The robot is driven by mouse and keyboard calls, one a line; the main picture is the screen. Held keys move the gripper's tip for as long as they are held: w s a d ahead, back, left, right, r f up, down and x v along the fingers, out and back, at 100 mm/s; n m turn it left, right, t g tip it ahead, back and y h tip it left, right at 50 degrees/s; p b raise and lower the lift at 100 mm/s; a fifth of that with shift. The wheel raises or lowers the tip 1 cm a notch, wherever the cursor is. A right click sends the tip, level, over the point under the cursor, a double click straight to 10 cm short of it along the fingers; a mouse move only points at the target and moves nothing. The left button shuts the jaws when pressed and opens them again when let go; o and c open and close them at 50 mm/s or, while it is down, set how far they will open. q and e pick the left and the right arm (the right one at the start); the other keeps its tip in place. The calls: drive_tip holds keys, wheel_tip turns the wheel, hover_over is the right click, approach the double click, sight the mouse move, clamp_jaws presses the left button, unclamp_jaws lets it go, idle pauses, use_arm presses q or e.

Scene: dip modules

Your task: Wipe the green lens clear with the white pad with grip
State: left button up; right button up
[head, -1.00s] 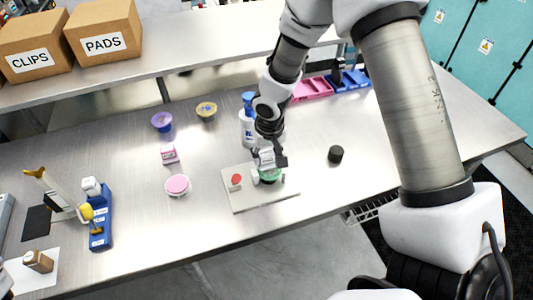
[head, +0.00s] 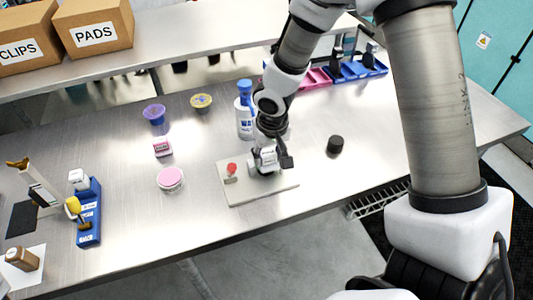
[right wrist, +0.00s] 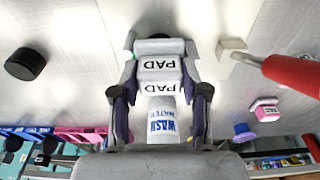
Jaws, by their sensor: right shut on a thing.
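My right gripper (head: 267,165) is low over a pale board (head: 280,190) on the bench. In the right wrist view my right gripper (right wrist: 160,85) is shut on the white pad with grip (right wrist: 158,66), which carries black "PAD" lettering. The green lens is hidden by the gripper in the head view; in the right wrist view only a dark edge with a hint of green shows around the pad. I cannot tell how clear the lens is or whether the pad touches it. My left gripper is not in view.
A red-topped post (head: 231,170) stands on the board left of the gripper. A blue-capped wash bottle (head: 245,115) stands close behind. A black puck (head: 335,144) is to the right, a pink round tub (head: 170,179) to the left. The bench's front edge is near.

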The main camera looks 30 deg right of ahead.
drive_tip(key=shift+s, duration=0.2)
drive_tip(key=shift+d+f+b, duration=0.15)
drive_tip(key=shift+b, duration=0.45)
drive_tip(key=shift+w+r+p, duration=0.15)
drive_tip(key=shift+r+p, duration=0.15)
drive_tip(key=shift+w+d+r+p, duration=0.1)
drive_tip(key=shift+w+d+p, duration=0.1)
drive_tip(key=shift+w+p, duration=0.35)
drive_tip(key=shift+w, duration=0.35)
drive_tip(key=shift+w+d+p, duration=0.2)
drive_tip(key=shift+w+p, duration=0.4)
drive_tip(key=shift+p, duration=0.05)
drive_tip(key=shift+w, duration=0.25)
drive_tip(key=shift+w+f, duration=0.1)
drive_tip(key=shift+f, duration=0.35)
